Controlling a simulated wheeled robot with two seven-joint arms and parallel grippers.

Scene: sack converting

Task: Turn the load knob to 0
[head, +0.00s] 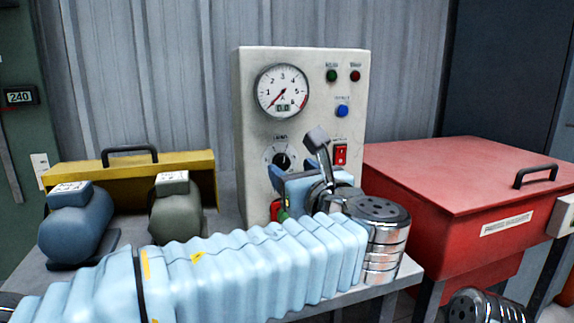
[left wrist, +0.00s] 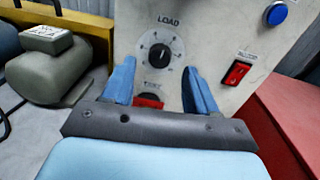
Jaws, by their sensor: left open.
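The load knob (head: 282,161) is a black knob on a round white dial, low on the front of a pale control panel (head: 256,133). In the left wrist view the knob (left wrist: 159,58) sits under the word LOAD, with a scale around it; its exact setting is too small to read surely. My left gripper (head: 286,172) is in front of the panel, near the knob. In the left wrist view its blue fingers (left wrist: 158,78) are spread, one lower left and one lower right of the knob, with nothing between them. My right gripper is not in view.
The panel has a gauge (head: 283,91) with its needle at the low end, a red rocker switch (head: 341,154) and a blue button (head: 342,111). A red button (left wrist: 149,101) is below the knob. A red box (head: 450,190) stands right; a yellow box (head: 110,172) and motors stand left.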

